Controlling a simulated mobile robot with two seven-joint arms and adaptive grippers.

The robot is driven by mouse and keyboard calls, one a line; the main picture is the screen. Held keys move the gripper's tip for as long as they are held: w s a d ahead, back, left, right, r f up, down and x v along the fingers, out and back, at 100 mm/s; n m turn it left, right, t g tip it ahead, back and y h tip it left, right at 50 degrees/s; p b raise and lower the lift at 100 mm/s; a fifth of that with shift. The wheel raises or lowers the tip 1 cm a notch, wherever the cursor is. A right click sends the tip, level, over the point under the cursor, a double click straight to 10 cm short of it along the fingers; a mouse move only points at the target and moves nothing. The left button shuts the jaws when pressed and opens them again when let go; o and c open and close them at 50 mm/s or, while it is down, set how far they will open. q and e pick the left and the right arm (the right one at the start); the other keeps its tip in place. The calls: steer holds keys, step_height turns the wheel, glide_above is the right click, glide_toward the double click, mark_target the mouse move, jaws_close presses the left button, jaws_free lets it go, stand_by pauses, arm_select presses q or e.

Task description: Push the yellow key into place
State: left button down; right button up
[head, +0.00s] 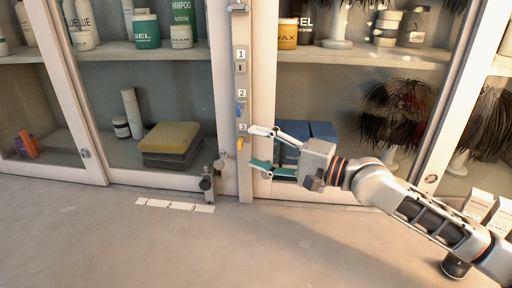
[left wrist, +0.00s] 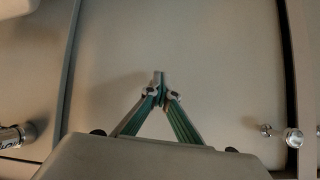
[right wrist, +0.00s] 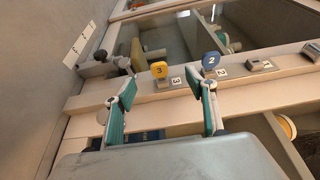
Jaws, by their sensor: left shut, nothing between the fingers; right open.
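The yellow key (head: 240,144) is at the position marked 3 on the pale upright post (head: 245,180) between the glass doors. In the right wrist view its round head (right wrist: 159,68) stands beside the 3 label; I cannot tell how deep it sits. The blue key (head: 240,108) is at position 2, and it also shows in the right wrist view (right wrist: 211,59). My right gripper (head: 252,148) is open and empty, its fingertips near the post on either side of the yellow key's level. My left gripper (left wrist: 158,78) is shut and empty, seen only in the left wrist view.
A metal slot piece (head: 240,68) is at position 1. A dark knob (head: 206,183) stands left of the post's foot. A numbered white strip (head: 175,205) lies on the grey counter (head: 150,245), which is mostly clear. Bottles, sponges and wigs stand behind the doors.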

steer(key=shift+v, duration=1.85)
steer(key=shift+d, duration=0.1)
steer(key=v, duration=0.7)
steer(key=shift+s, duration=0.25)
